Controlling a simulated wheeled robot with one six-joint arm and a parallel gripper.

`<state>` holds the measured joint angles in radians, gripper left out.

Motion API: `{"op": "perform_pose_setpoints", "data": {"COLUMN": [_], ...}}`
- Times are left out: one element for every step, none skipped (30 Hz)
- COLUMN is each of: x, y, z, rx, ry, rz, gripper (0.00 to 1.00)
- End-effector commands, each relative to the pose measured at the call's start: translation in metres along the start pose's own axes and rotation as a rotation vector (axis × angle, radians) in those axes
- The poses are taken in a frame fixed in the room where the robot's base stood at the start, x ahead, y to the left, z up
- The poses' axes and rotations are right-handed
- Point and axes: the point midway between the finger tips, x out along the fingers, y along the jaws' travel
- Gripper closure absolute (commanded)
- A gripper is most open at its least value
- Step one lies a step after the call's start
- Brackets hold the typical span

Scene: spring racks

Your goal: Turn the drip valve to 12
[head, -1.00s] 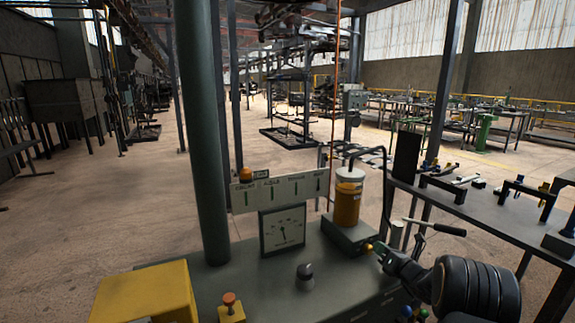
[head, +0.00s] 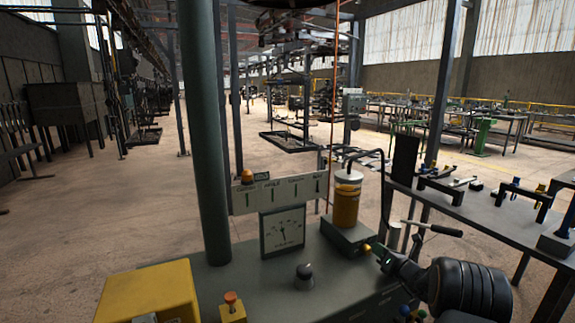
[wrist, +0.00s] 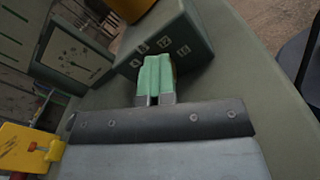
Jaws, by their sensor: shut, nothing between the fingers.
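The drip valve is on a dark box (head: 345,238) under an amber oil reservoir (head: 346,204). A small yellow knob (head: 367,247) shows on the box's near side in the head view. In the wrist view the box face (wrist: 190,32) bears pale number labels, one reading 12 (wrist: 163,41). My gripper (wrist: 155,78) is shut, its green fingertips together just in front of the face below the labels. The fingers hide the knob there, so its pointer cannot be read. Whether the fingertips touch the knob cannot be told.
A green post (head: 206,130) rises at left. A workbench (head: 485,215) with clamps stands at right.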

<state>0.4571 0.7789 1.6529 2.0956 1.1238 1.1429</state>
Motion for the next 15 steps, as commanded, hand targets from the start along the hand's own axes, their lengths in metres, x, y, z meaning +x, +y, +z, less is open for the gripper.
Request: {"op": "perform_pose_setpoints", "data": {"x": [0.002,0.001,-0.002,-0.006,-0.01,-0.017,-0.022,-0.028,-0.037,-0.043,-0.049,-0.055,-0.059,-0.062,-0.066], "y": [-0.001,-0.002,-0.002,-0.003,-0.003,-0.003,-0.001,0.001,0.004,0.006,0.007,0.009,0.011,0.012,0.013], "z": [0.009,0.009,0.01,0.011,0.012,0.012,0.013,0.015,0.016,0.017,0.018,0.019,0.019,0.019,0.019], "rx": [-0.012,-0.012,-0.012,-0.013,-0.014,-0.014,-0.015,-0.016,-0.017,-0.017,-0.017,-0.018,-0.018,-0.019,-0.02], "ry": [-0.017,-0.018,-0.018,-0.02,-0.021,-0.022,-0.023,-0.026,-0.028,-0.028,-0.029,-0.031,-0.032,-0.032,-0.032], "rz": [-0.008,-0.009,-0.01,-0.011,-0.012,-0.012,-0.012,-0.011,-0.008,-0.007,-0.006,-0.004,-0.002,0.0,0.003], "gripper": [1.0,1.0,1.0,1.0,1.0,1.0,1.0,1.0,1.0,1.0,1.0,1.0,1.0,1.0,1.0]}}
